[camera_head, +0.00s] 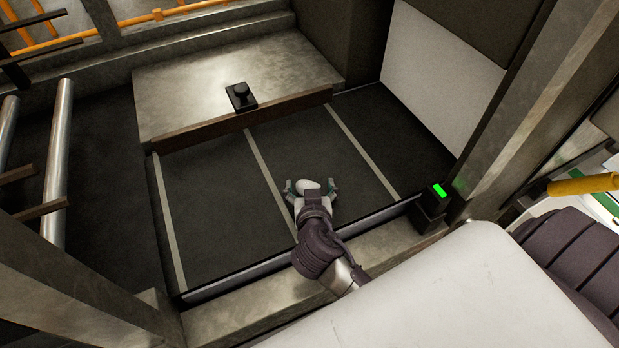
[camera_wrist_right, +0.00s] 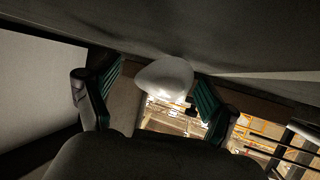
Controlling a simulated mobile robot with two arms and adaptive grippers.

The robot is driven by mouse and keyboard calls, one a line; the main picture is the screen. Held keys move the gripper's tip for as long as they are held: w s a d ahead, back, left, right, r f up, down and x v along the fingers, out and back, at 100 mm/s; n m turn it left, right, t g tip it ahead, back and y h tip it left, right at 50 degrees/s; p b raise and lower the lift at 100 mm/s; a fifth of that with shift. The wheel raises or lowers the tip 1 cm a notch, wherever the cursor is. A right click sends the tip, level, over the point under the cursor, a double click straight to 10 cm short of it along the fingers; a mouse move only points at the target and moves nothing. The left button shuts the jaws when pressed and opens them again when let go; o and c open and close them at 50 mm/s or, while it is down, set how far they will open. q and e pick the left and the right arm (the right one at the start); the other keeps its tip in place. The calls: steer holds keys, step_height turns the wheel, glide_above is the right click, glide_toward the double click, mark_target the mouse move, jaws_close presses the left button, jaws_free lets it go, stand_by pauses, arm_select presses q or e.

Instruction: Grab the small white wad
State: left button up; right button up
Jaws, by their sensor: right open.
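The small white wad (camera_head: 307,185) is a smooth, rounded white lump at the dark, striped platform. My right gripper (camera_head: 311,189) is open, with its two green-padded fingers on either side of the wad. In the right wrist view the wad (camera_wrist_right: 165,76) lies between the open fingers (camera_wrist_right: 157,82), with visible gaps on both sides. I cannot tell how far the wad is from the palm. My left gripper is not in view.
The dark platform (camera_head: 215,215) has pale stripes and a metal front edge. A black box with a green light (camera_head: 438,190) stands at the right edge. Metal rollers (camera_head: 58,160) are at the left.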

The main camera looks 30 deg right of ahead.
steer(key=shift+s+r, duration=0.1)
steer(key=shift+r, duration=0.05)
steer(key=shift+s+a+r, duration=0.1)
steer(key=shift+s+a, duration=0.05)
steer(key=shift+a, duration=0.2)
steer(key=c, duration=0.5)
steer(key=shift+c, duration=1.2)
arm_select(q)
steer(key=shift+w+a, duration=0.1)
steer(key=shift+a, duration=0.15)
arm_select(e)
steer(key=shift+c, duration=0.9)
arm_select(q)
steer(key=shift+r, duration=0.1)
